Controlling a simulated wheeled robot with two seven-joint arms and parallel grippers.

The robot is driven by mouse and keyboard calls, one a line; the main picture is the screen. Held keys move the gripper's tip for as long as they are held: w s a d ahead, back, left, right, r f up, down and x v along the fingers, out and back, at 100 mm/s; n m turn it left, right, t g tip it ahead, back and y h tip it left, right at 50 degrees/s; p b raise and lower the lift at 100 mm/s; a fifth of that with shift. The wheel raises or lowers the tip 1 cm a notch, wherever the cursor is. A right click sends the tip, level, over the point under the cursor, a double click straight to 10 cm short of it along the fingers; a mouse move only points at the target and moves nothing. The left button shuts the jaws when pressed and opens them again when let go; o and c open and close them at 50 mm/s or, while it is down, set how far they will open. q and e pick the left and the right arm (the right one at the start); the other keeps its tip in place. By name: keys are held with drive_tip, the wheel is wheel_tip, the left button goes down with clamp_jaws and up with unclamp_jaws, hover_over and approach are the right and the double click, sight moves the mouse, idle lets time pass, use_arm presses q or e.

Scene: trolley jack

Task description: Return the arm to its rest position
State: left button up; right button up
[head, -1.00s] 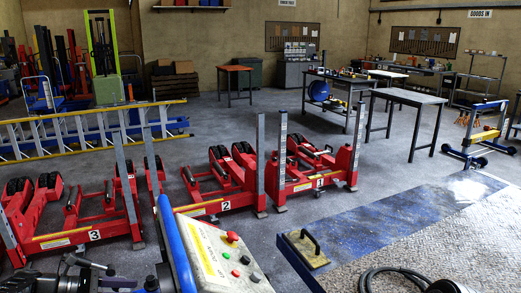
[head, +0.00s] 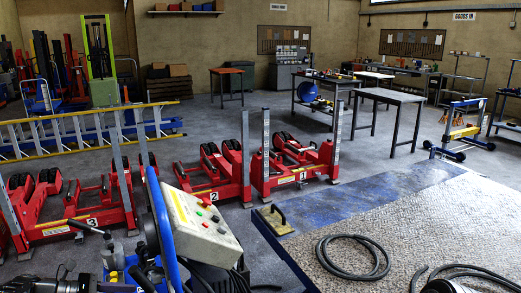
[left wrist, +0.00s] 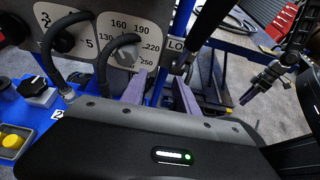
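My left gripper (left wrist: 158,80) shows in the left wrist view as two grey-lilac fingers with a gap between them and nothing seen in the gap. Behind the fingers is a grey panel with a numbered dial (left wrist: 127,50) and looped black hoses. How far the fingers are from the panel is hard to tell. In the head view my left arm is only partly seen, dark, at the bottom left corner, and its fingertips cannot be made out.
A cream control box (head: 203,222) with coloured buttons stands close in front. Red wheel lifts (head: 215,190) stand behind it, with a yellow-railed ladder (head: 80,130) at left. A textured floor plate (head: 400,220) with a black hose (head: 350,262) lies at right.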

use_arm(q)
drive_tip(key=s+d+f+m+g+y, duration=0.35)
drive_tip(key=s+d+f, duration=0.25)
drive_tip(key=d+f, duration=0.4)
drive_tip(key=s+d+f+m+g+y, duration=0.2)
drive_tip(key=s+d+f+m, duration=0.3)
drive_tip(key=d+f, duration=0.6)
drive_tip(key=s+d+f+m+y, duration=0.1)
drive_tip(key=s+d+m, duration=0.3)
drive_tip(key=s, duration=0.6)
drive_tip(key=s+d+f+m+y, duration=0.1)
drive_tip(key=s+d+f+m, duration=0.3)
drive_tip(key=s+m, duration=0.5)
drive_tip(key=shift+s+d+f, duration=0.2)
drive_tip(key=shift+s+f, duration=0.1)
drive_tip(key=shift+s, duration=0.4)
drive_tip(key=shift+a+t+y, duration=0.1)
drive_tip(key=shift+t+y, duration=0.15)
drive_tip(key=shift+t, duration=0.1)
